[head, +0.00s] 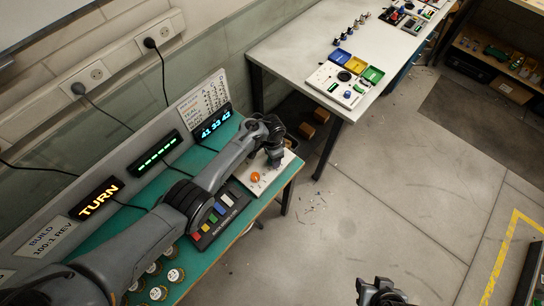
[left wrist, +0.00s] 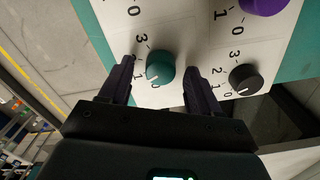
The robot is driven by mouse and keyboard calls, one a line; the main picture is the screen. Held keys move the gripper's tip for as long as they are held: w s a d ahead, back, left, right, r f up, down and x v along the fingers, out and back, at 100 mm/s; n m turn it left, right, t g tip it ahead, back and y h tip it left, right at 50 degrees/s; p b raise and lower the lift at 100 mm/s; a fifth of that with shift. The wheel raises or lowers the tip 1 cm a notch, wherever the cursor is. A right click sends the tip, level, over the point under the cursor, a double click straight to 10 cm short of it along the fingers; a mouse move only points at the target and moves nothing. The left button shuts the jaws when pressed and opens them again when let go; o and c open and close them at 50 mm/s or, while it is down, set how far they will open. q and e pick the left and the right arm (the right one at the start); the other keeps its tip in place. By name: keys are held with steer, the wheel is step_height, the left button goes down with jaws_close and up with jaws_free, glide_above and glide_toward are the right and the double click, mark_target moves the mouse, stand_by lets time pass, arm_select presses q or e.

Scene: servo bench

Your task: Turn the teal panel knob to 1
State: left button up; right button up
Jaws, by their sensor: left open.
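The teal knob (left wrist: 160,67) sits on a white panel (left wrist: 180,20), which also shows in the head view (head: 277,180). Its small white mark points down-left, seemingly near the 0; the exact reading is hard to tell. My left gripper (left wrist: 158,80) is open, with one finger on each side of the teal knob and visible gaps to both. In the head view my left gripper (head: 274,160) is over the panel and hides the teal knob. My right gripper (head: 382,294) is at the bottom edge, away from the bench.
A dark grey knob (left wrist: 244,79) is close to the right finger, and a purple knob (left wrist: 264,4) is at the top. An orange knob (head: 255,177) is on the panel. A box with coloured buttons (head: 219,212) is on the green bench beside my left arm.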

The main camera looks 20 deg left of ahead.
arm_select(q)
step_height(320, 180, up, 10)
steer(key=p, duration=0.2)
steer(key=shift+p, duration=0.3)
stand_by(0.3)
steer(key=s+a+r+n+t+p, duration=0.1)
steer(key=s+a+n+p, duration=0.15)
steer(key=s, duration=0.45)
steer(key=s+a+r+n+t+p, duration=0.1)
steer(key=s+p, duration=0.2)
steer(key=s, duration=0.5)
steer(key=s+r+n+t+p, duration=0.1)
steer(key=s+r+n+p, duration=0.2)
steer(key=s+r, duration=1.2)
steer(key=s+p, duration=0.1)
steer(key=s, duration=0.1)
steer(key=shift+s+a+r+t+p, duration=0.2)
steer(key=shift+s+a+t+p, duration=0.1)
steer(key=shift+p, duration=0.05)
